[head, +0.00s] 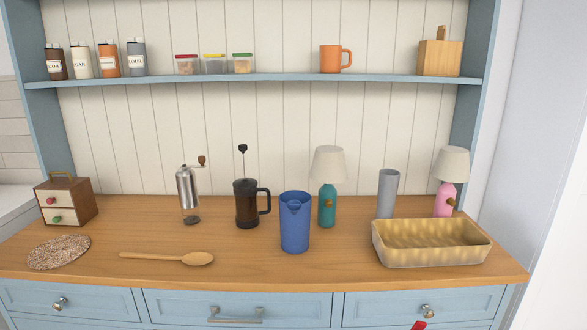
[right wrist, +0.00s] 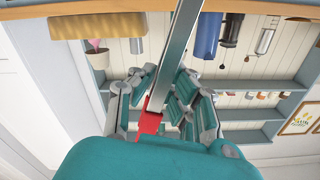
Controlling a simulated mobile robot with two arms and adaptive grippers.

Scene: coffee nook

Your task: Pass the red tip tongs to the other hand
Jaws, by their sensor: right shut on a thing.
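The tongs show in the right wrist view as a long silver metal bar (right wrist: 178,45) with a red part (right wrist: 150,122) low between the fingers. My right gripper (right wrist: 158,98) is shut on the tongs there. The silver length reaches away from the fingers to the top edge of that view. In the head view only a small red tip (head: 419,325) shows at the bottom edge, in front of the drawers; the rest of the tongs is out of that frame. My left gripper is in neither view.
The wooden counter (head: 245,270) holds a wooden spoon (head: 170,258), a blue pitcher (head: 295,225), a French press (head: 246,205), a grinder (head: 187,188), a tan basket (head: 430,252) and two lamps. The counter's front middle is mostly clear.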

